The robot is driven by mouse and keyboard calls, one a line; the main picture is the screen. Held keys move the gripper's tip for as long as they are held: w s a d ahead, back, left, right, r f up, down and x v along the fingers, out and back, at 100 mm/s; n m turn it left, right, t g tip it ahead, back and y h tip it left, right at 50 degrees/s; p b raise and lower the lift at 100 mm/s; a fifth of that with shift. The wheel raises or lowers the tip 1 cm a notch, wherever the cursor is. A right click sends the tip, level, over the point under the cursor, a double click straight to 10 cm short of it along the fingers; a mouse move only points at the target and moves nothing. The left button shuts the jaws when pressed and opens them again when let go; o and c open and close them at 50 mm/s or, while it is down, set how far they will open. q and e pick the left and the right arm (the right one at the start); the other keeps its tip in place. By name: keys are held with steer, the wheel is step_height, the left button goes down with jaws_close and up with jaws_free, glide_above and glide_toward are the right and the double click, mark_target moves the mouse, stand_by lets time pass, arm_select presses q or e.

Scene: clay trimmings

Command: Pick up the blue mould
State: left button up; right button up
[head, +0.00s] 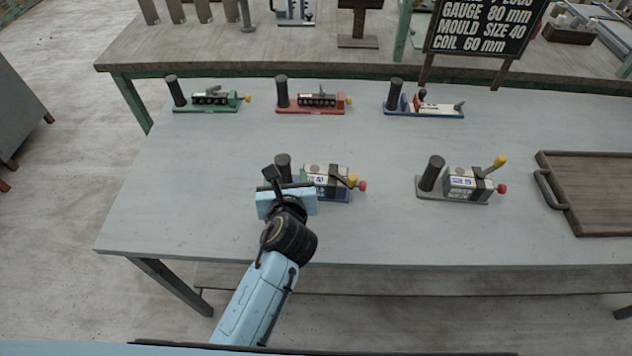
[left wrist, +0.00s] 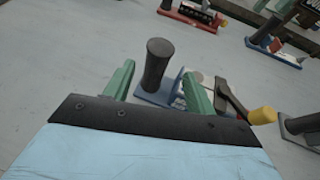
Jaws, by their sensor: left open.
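A blue-based mould (head: 338,195) stands at the front middle of the table, with a dark upright handle (head: 283,165), a pale block, and yellow and red knobs. My left gripper (head: 277,181) is at its left end and hides part of the base. In the left wrist view the open green fingers (left wrist: 158,73) appear on either side of the handle (left wrist: 157,62); I cannot tell whether they touch it. Its blue base (left wrist: 150,96) shows below. A second blue-based mould (head: 436,113) stands at the back right, and also shows in the left wrist view (left wrist: 275,50).
Green (head: 210,107) and red (head: 315,109) moulds stand in the back row. A grey-based mould (head: 455,195) stands right of the front blue one. A wooden tray (head: 556,190) with a dark handle lies at the right. The table's left front is clear. A sign (head: 480,30) stands behind.

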mark_target(284, 169)
arm_select(q)
steer(key=b+x, duration=0.1)
steer(key=x, duration=0.4)
steer(key=shift+w+a, duration=0.2)
jaws_close()
steer(key=shift+r, duration=0.15)
